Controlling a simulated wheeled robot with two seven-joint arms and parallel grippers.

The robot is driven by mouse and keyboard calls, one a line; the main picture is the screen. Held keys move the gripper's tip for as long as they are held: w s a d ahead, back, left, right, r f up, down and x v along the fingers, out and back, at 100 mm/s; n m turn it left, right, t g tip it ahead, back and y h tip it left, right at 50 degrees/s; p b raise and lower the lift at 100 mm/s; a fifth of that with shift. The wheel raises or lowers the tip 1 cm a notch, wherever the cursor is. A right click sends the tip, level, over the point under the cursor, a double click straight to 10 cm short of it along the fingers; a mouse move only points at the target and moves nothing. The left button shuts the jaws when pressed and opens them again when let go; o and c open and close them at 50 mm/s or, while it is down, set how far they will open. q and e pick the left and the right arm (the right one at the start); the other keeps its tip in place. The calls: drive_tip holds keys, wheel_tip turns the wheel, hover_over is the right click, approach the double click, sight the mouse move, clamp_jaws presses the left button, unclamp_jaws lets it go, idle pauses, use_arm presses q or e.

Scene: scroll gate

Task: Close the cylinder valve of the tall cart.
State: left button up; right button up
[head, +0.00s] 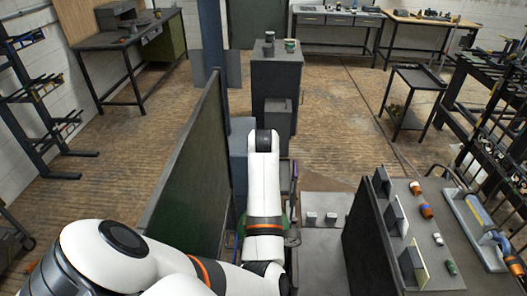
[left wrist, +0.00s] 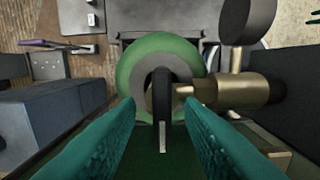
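In the left wrist view a green cylinder (left wrist: 133,63) is seen from above, with a grey round top. A brass valve body (left wrist: 245,92) lies across it from the right. At the stem's left end is a narrow black part (left wrist: 160,90), which looks like a valve handwheel seen edge-on. My left gripper (left wrist: 158,104) is open, its teal fingers on either side of the black part, with gaps visible. In the head view my left arm hides that gripper and most of the cylinder. My right gripper is not clearly visible.
A dark green panel (head: 188,178) stands left of my left arm. A dark cabinet (head: 277,82) is ahead. A grey round part (left wrist: 248,20) rises from the valve. Floor (head: 335,120) is open beyond the bench.

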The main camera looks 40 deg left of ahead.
use_arm(q)
wheel_tip(320, 180, up, 12)
idle(0.8)
drive_tip(key=shift+s+f, duration=0.1)
idle(0.4)
